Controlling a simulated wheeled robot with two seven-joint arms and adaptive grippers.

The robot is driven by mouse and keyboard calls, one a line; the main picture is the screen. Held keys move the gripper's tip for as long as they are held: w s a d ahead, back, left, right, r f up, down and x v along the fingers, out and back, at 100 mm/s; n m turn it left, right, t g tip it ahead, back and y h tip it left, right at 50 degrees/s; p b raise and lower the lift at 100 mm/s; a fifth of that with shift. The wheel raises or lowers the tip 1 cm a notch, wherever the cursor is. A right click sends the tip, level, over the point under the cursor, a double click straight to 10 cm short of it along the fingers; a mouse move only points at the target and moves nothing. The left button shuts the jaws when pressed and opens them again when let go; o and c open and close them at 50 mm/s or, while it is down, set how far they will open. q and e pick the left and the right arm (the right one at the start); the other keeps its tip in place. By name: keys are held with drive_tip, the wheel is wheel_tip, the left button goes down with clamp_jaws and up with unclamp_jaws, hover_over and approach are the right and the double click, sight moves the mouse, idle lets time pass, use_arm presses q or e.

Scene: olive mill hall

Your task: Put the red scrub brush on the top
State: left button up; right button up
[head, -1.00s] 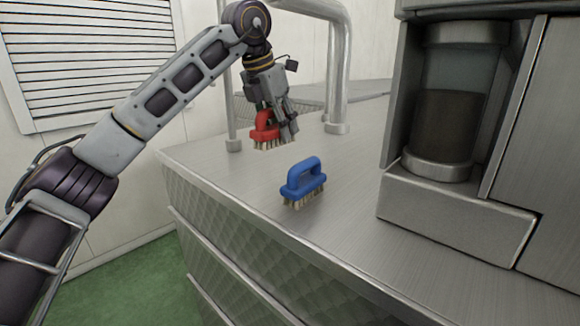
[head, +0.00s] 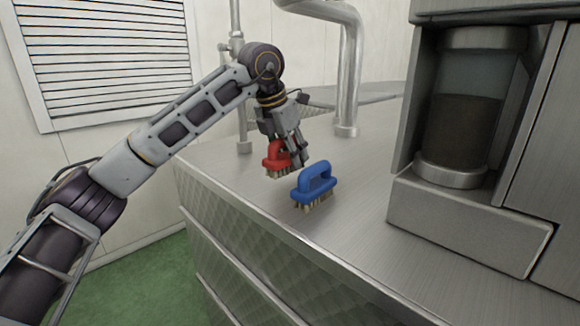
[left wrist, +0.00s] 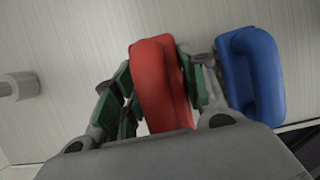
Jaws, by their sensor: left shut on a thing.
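The red scrub brush (head: 275,160) has a red loop handle and pale bristles. My left gripper (head: 290,158) is shut on its handle, low over the metal top (head: 225,170), behind and left of the blue brush. I cannot tell whether the bristles touch the top. In the left wrist view, the red handle (left wrist: 162,85) lies between the green-padded fingers. A blue scrub brush (head: 316,185) stands upright on the top, bristles down. It is close on the right of the fingers in the left wrist view (left wrist: 250,75). My right gripper is not in view.
A steel machine with a glass cylinder (head: 463,120) stands on the right of the top. Steel pipes (head: 349,80) rise at the back. The top's front-left edge drops to a green floor (head: 160,280). Bare metal lies right of the blue brush.

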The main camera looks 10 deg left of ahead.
sight(290, 167)
use_arm(q)
drive_tip(key=shift+f, duration=1.75)
drive_tip(key=shift+f, duration=0.15)
drive_tip(key=o, duration=1.3)
drive_tip(key=shift+c, duration=0.2)
drive_tip(key=shift+b+v, duration=0.4)
drive_tip(key=shift+v, duration=5.75)
